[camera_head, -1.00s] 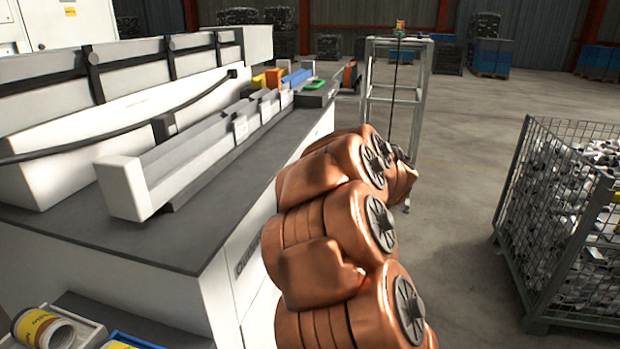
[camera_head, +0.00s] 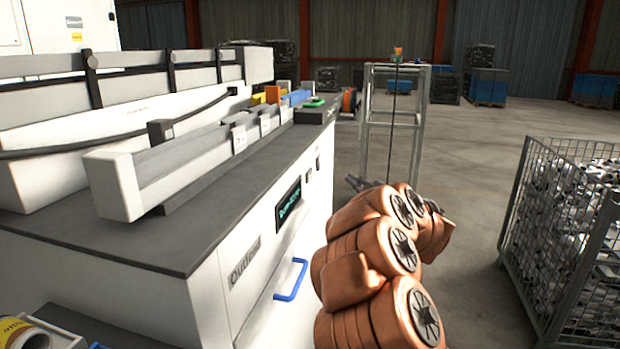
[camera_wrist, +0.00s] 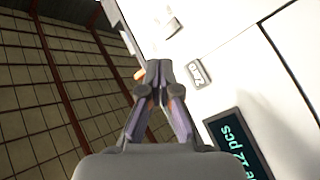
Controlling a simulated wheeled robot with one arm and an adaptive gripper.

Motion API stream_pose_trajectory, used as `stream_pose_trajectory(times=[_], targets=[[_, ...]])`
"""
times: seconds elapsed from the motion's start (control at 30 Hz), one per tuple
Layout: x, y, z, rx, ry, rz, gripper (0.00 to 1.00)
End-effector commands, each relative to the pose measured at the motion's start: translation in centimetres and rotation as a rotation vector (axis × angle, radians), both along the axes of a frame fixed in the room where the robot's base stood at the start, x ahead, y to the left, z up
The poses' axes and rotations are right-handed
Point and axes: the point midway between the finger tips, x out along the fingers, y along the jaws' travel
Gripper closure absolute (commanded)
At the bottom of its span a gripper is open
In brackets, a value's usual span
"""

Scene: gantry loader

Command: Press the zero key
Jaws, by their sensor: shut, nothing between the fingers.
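A small grey key (camera_wrist: 196,72) with a short tilted label, which I cannot read for sure, sits on the white front panel next to the display (camera_wrist: 238,145). In the head view two small keys show beside the display (camera_head: 288,203): a nearer one (camera_head: 308,176) and a farther one (camera_head: 317,163). I cannot tell surely which is the zero key. My gripper (camera_wrist: 158,68) is shut and empty, its tips left of the labelled key in the wrist view. In the head view my gripper (camera_head: 356,183) is right of the panel, apart from it.
A blue handle (camera_head: 291,280) sticks out of the cabinet front below the display. A wire cage of metal parts (camera_head: 560,240) stands at the right. A grey frame stand (camera_head: 393,68) is behind my arm.

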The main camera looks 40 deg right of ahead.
Motion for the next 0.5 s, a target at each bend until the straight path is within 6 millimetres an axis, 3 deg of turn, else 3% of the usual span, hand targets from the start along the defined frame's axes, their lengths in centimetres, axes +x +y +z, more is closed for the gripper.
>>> stream_pose_trajectory(times=[0.5], targets=[[4.6,3.2,-0.4,0.000,0.000,0.001,1.00]])
